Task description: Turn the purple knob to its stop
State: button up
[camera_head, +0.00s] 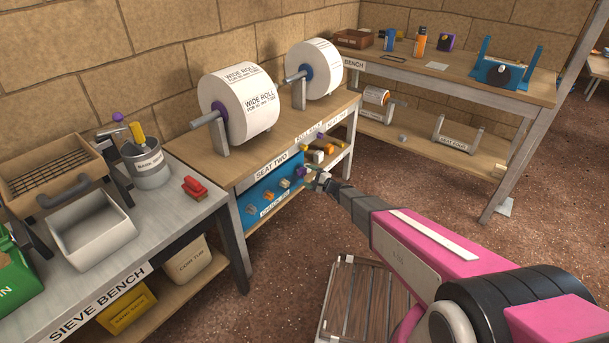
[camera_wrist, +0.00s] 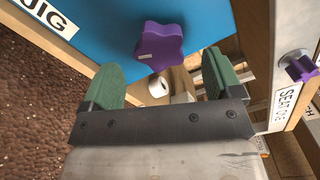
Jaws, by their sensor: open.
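The purple knob (camera_wrist: 162,45) is a lobed star shape with a small pale mark on its face, on the blue panel (camera_wrist: 100,30) in the wrist view. The green fingers of my gripper (camera_wrist: 162,78) are apart, one to each side below the knob, with nothing between them. The knob sits just beyond the fingertips, and I see no contact. In the head view the purple knob (camera_head: 300,171) is at the right end of a row of knobs on the blue panel (camera_head: 263,199). My gripper (camera_head: 315,179) is just right of it.
Other knobs (camera_head: 269,195) stand left along the panel. Above are two wide paper rolls (camera_head: 239,103) on the bench (camera_head: 270,138). Another purple knob (camera_wrist: 300,68) shows at the wrist view's right edge. A slatted wooden platform (camera_head: 348,300) lies below my arm.

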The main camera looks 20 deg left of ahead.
aim_at(304, 173)
jog(key=shift+x, duration=1.75)
jog(key=c, duration=0.9)
jog(key=n, duration=0.4)
jog(key=o, duration=0.9)
